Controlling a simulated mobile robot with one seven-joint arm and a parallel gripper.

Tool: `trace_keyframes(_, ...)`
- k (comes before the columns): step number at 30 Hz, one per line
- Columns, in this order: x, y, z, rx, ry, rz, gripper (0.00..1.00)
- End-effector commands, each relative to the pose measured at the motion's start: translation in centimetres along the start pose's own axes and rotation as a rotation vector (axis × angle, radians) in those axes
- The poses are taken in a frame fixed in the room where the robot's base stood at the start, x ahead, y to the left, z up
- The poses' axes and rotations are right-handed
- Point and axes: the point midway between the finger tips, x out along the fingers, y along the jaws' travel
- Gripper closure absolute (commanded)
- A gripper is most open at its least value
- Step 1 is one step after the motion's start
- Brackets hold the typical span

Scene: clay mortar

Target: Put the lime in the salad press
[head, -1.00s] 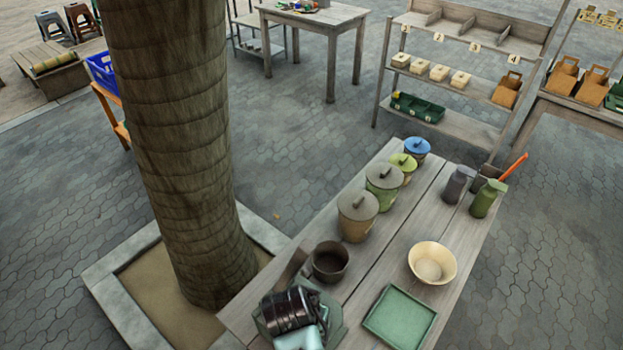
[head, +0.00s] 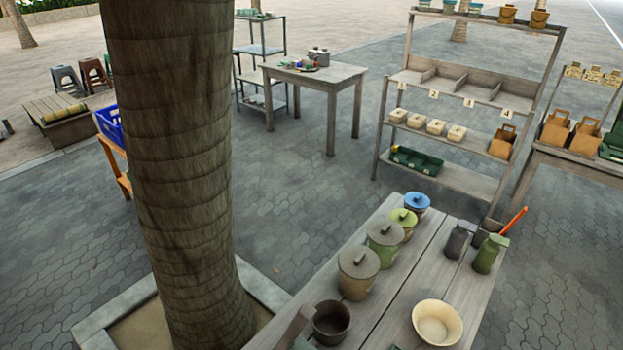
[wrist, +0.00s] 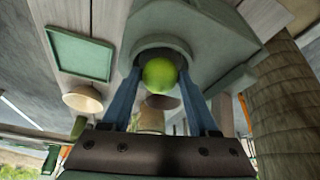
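The lime (wrist: 160,73) is bright green and sits between the blue fingers of my gripper (wrist: 160,80) in the wrist view. The fingers lie close along both its sides and appear shut on it. Behind the lime is a grey-green body, which I take to be the salad press (wrist: 212,32). A round, dark-edged opening in it lines up with the lime in this view. I cannot tell whether the lime touches it. In the head view my gripper, the lime and most of the press are out of frame.
A brown clay pot (head: 331,322), lidded pots (head: 358,272), a cream bowl (head: 437,323) and bottles (head: 487,252) stand on the wooden table (head: 400,300). A green tray (wrist: 80,55) shows in the wrist view. A thick tree trunk (head: 175,170) rises left of the table.

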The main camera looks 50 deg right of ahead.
Motion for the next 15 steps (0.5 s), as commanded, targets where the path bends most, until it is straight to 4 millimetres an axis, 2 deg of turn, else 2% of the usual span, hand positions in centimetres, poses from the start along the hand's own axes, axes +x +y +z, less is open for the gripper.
trace_keyframes(5, -0.9, 0.0, -0.2, -0.001, 0.002, -0.001, 0.18)
trace_keyframes(8, -2.2, -0.1, -0.1, -0.002, 0.002, -0.001, 0.18)
trace_keyframes(15, -6.8, -0.1, -0.1, -0.001, 0.003, -0.003, 0.18)
